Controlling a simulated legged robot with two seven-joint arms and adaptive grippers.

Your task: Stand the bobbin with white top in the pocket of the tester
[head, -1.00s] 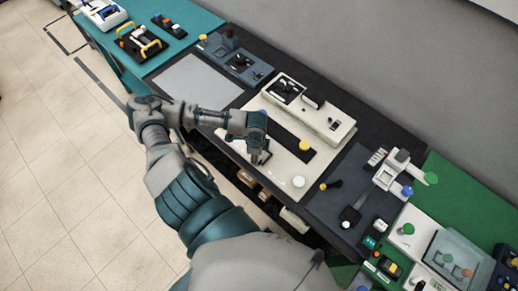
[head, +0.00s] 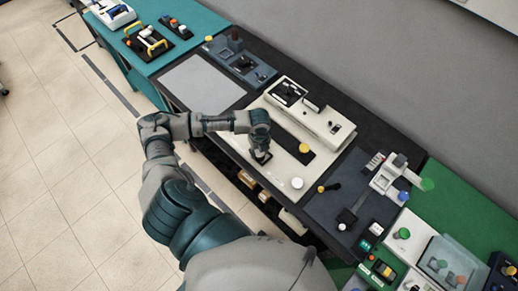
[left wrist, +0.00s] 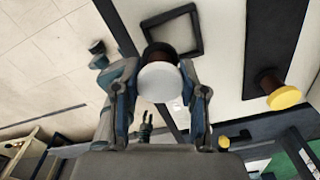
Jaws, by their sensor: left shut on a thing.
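My left gripper (head: 259,150) is shut on the bobbin with white top (left wrist: 160,82), whose round white top shows between the fingers (left wrist: 160,95) in the left wrist view. The bobbin's dark brown body points away from the camera, toward a square black frame, the pocket (left wrist: 199,34), on the pale tester (head: 276,168). In the head view the hand hides the bobbin. My right gripper is not in view.
A yellow-topped bobbin (left wrist: 284,97) stands at the end of a black strip on the tester; it also shows in the head view (head: 304,148). A white disc (head: 297,183) is near the tester's front edge. A grey mat (head: 203,82) lies clear to the left.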

